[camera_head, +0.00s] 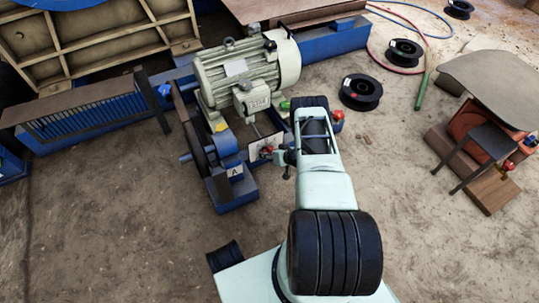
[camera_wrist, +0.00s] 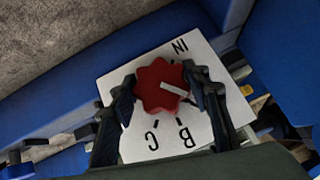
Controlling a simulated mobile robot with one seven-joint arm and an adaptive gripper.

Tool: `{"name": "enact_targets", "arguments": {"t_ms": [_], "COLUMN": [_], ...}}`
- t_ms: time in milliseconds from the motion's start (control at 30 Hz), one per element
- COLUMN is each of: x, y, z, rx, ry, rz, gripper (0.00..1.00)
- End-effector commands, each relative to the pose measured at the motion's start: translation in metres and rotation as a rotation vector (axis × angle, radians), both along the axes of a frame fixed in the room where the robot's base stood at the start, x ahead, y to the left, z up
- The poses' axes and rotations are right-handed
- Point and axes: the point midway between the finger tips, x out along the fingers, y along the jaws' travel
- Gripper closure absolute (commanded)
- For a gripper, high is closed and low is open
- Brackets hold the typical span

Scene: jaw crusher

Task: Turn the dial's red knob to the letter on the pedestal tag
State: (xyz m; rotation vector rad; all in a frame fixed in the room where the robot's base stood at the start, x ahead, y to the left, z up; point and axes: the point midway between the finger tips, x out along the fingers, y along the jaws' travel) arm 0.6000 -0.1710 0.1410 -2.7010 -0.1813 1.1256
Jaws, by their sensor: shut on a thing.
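The red lobed knob (camera_wrist: 152,92) sits on a white dial plate (camera_wrist: 112,80) in the wrist view. The letters IN, B and C show on the plate. The knob's white pointer line points right and slightly down, toward the right finger, which hides the plate there. My gripper (camera_wrist: 162,95) has one dark finger on each side of the knob and is shut on it. In the head view my gripper (camera_head: 276,154) reaches the knob (camera_head: 266,150) from the right. The pedestal tag (camera_head: 235,171) on the blue base reads A.
A grey motor (camera_head: 247,75) stands behind the dial on the blue frame (camera_head: 335,42). Black spools (camera_head: 361,92) and a green cylinder (camera_head: 422,92) lie on the floor at the right. The floor at the lower left is clear.

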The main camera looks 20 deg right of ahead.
Motion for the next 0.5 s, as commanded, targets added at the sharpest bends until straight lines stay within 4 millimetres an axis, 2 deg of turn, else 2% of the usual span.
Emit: {"name": "enact_targets", "arguments": {"t_ms": [400,433,500], "x": [0.0009,0.0009,0.0009], "y": [-0.0003,-0.0003,-0.0003], "z": [0.0005,0.0006,0.0005], "rx": [0.004,0.003,0.003], "ry": [-0.001,-0.001,-0.001], "rz": [0.000,0.000,0.000], "gripper": [0.81,0.53,0.46]}}
